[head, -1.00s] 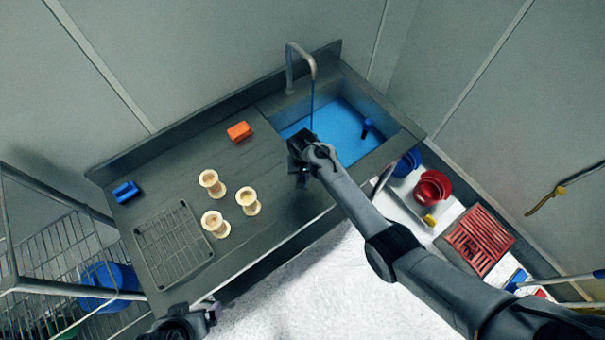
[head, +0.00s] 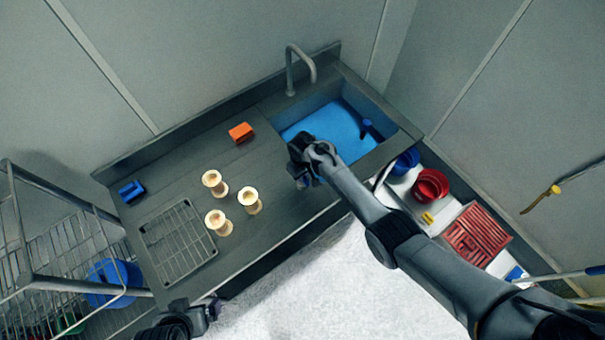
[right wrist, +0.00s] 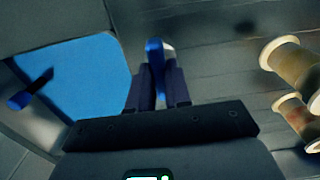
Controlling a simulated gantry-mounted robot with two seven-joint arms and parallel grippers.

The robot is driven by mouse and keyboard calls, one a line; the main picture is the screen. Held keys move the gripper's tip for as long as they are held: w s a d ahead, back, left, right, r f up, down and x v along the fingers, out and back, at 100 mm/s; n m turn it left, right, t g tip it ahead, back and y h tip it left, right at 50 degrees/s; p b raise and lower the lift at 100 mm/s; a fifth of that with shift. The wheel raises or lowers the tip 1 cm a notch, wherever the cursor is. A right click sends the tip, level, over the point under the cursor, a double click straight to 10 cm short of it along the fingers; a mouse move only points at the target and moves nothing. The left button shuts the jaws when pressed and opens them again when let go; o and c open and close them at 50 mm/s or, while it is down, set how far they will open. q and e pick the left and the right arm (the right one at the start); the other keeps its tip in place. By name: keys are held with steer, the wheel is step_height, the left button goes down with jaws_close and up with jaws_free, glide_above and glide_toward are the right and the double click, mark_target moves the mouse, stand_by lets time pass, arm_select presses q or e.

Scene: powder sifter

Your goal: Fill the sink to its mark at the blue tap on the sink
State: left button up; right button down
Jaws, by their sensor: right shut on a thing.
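The sink (head: 377,157) holds blue water (head: 330,131). The grey spout (head: 303,58) arches over it, and no stream falls from it. My right gripper (head: 297,160) is at the sink's front-left edge. In the right wrist view, my right gripper (right wrist: 157,80) is shut on the blue tap (right wrist: 154,50), a small upright-looking lever between the fingers. The gripper hides the tap in the head view. A dark blue piece (head: 367,124) stands in the water; I cannot make out a level mark. My left gripper (head: 208,310) is at the bottom edge, its jaws unclear.
Several spools, one of them here (head: 250,200), an orange block (head: 241,132), a blue block (head: 131,191) and a wire rack (head: 178,243) are on the counter. A red bucket (head: 431,186) and a red crate (head: 478,236) stand right of the sink.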

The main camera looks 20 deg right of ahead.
stand_by(0.4)
steer(key=c, duration=1.3)
jaws_free()
steer(key=shift+c, duration=0.2)
steer(key=shift+o, duration=1.4)
steer(key=shift+r, duration=0.65)
step_height(320, 180, up, 10)
steer(key=p, duration=0.1)
steer(key=shift+f, duration=0.25)
